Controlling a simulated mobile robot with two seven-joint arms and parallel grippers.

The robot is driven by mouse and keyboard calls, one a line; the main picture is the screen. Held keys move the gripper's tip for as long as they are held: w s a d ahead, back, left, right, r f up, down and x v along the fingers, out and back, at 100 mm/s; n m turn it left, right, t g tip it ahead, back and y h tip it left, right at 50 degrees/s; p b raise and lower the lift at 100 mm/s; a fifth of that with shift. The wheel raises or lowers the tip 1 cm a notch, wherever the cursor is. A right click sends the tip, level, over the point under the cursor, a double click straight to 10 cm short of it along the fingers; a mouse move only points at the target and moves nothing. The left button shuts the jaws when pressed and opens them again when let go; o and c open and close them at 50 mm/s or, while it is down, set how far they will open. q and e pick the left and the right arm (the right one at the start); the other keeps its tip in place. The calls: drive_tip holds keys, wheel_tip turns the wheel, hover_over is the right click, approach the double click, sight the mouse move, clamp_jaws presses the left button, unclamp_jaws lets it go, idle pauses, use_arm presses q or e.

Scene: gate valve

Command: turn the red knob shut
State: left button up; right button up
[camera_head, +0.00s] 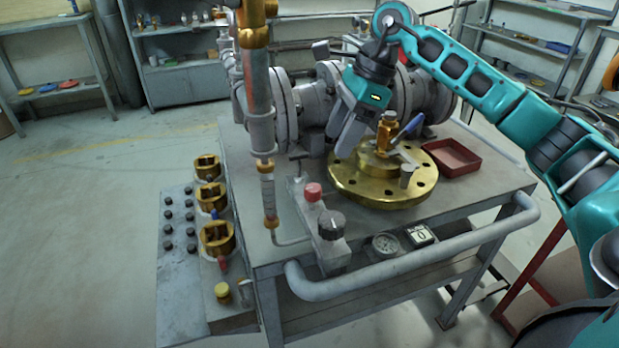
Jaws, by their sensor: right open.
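The red knob (313,191) is a small red cap on a grey block (322,215) near the front left of the metal workbench. A larger black knob (331,223) sits on the same block, nearer to me. My right gripper (342,142) comes in from the upper right and points down, its grey fingers open with nothing seen between them. It is above and to the right of the red knob, by the left side of the brass flange, and apart from the knob. My left gripper is out of view.
A brass flange (372,190) with an upright brass stem and a blue-handled lever (410,126) stands right of the knobs. A copper pipe (257,90) rises to their left. A red tray (453,157), gauge (385,244) and bench rail (400,262) are nearby.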

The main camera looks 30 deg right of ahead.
sight(314, 188)
drive_tip(key=b+x, duration=0.1)
drive_tip(key=x, duration=1)
drive_tip(key=shift+s+a+f, duration=0.1)
drive_tip(key=shift+a+f, duration=0.2)
drive_tip(key=c, duration=1)
